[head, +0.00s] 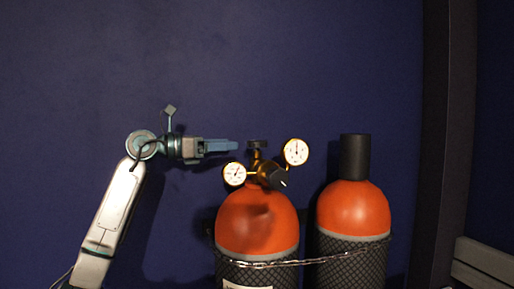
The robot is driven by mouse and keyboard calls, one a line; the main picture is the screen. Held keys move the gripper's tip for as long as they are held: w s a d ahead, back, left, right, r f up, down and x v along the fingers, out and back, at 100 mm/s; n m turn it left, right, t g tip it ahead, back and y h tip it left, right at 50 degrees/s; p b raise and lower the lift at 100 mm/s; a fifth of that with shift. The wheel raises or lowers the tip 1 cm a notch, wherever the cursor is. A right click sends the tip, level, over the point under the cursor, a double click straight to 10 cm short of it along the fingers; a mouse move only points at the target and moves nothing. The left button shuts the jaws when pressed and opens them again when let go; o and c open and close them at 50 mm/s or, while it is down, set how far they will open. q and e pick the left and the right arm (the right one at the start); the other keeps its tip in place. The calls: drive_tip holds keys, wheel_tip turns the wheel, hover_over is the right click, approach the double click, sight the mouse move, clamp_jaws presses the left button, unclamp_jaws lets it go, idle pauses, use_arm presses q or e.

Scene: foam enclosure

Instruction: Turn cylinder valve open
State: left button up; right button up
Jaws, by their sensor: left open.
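An orange gas cylinder (256,218) stands upright in the middle of the head view, with a brass valve and regulator on top. A dark valve knob (257,144) sits at the very top of the valve. Two round white gauges (295,152) and a black regulator knob (279,180) are below and beside it. My left gripper (236,146) comes in from the left, level with the valve knob. Its jaws point right at the knob, a small gap short of it in the picture. It is open and holds nothing. My right gripper is not in view.
A second orange cylinder (352,207) with a black cap (355,157) stands to the right. A chain (318,258) runs across both cylinders. A dark blue wall is behind, and a dark post (446,130) stands at the right. The space above the cylinders is clear.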

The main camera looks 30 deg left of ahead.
sight(258, 143)
use_arm(q)
drive_tip(key=p+x, duration=0.3)
drive_tip(key=x, duration=0.5)
drive_tip(key=shift+w+d+r, duration=0.1)
drive_tip(key=shift+w+d, duration=0.05)
drive_tip(key=shift+w, duration=0.1)
drive_tip(key=shift+w+d+p, duration=0.3)
drive_tip(key=shift+w+p, duration=0.15)
drive_tip(key=shift+w, duration=0.1)
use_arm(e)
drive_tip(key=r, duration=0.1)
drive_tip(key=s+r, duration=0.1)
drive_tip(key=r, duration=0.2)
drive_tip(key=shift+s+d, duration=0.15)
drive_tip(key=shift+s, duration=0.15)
use_arm(q)
drive_tip(key=shift+c, duration=0.2)
drive_tip(key=c, duration=0.9)
drive_tip(key=shift+y, duration=0.3)
